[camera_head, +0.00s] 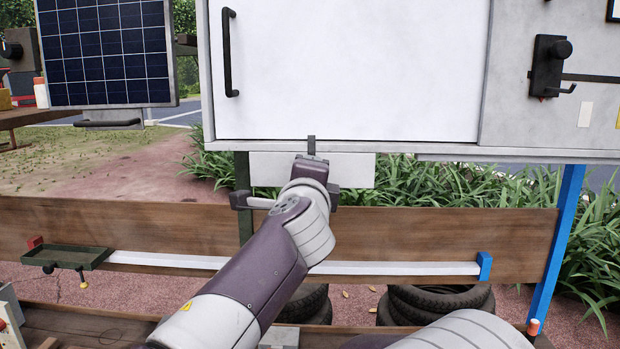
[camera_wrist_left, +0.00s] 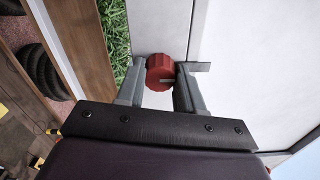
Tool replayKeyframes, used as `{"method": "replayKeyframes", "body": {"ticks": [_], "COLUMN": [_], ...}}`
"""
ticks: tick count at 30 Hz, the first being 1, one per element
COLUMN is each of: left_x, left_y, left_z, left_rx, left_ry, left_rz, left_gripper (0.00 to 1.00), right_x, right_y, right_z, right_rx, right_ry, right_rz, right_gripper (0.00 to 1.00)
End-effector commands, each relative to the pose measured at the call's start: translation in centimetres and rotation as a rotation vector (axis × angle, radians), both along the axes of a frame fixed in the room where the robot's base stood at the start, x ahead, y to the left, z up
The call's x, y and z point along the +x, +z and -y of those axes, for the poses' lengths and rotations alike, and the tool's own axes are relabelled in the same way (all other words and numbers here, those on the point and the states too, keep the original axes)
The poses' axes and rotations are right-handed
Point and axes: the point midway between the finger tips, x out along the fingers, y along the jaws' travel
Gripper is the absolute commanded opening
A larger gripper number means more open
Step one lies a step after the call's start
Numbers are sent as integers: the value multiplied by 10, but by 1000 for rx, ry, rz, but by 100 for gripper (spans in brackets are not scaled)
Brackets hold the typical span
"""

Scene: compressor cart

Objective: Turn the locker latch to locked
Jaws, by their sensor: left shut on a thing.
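The white locker door (camera_head: 350,70) fills the upper middle of the head view, with a black handle at its left. My left gripper (camera_head: 311,165) is at the door's lower edge, in front of a pale panel (camera_head: 353,170). In the left wrist view a round red knob (camera_wrist_left: 160,70) with a pale mark sits between the two fingers, and the gripper is shut on it. A grey latch bar (camera_wrist_left: 201,67) sticks out past one finger and crosses the door's edge; in the head view it points up. The knob is hidden there. My right gripper is out of view.
A wooden beam (camera_head: 450,232) with a white rail (camera_head: 400,268) runs below the locker. A black lever fitting (camera_head: 548,66) is on the grey panel at right. A solar panel (camera_head: 105,50) stands at left. Tyres (camera_head: 440,300) lie underneath.

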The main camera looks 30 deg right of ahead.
Motion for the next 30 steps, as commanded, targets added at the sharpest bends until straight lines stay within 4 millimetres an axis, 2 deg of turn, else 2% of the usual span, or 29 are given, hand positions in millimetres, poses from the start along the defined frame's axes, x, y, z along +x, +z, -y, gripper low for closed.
{"method": "replayKeyframes", "body": {"ticks": [9, 10, 12, 20, 23, 26, 30], "left_x": [1, 1, 1, 0, -5, -19, -51], "left_y": [-2, -2, -2, -1, -4, -8, -9], "left_z": [0, 0, 0, 0, -3, -12, -31], "left_rx": [0, 0, 0, 0, -1, -3, -4], "left_ry": [2, 2, 2, 0, -1, -1, -1], "left_rz": [-4, -4, -4, -2, -2, -1, -1], "left_gripper": [6, 43, 62, 62, 62, 62, 62], "right_x": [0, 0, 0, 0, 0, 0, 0], "right_y": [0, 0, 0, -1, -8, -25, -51], "right_z": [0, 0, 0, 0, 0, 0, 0], "right_rx": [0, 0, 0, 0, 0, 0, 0], "right_ry": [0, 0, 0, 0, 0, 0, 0], "right_rz": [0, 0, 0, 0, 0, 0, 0], "right_gripper": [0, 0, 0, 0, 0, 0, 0]}}
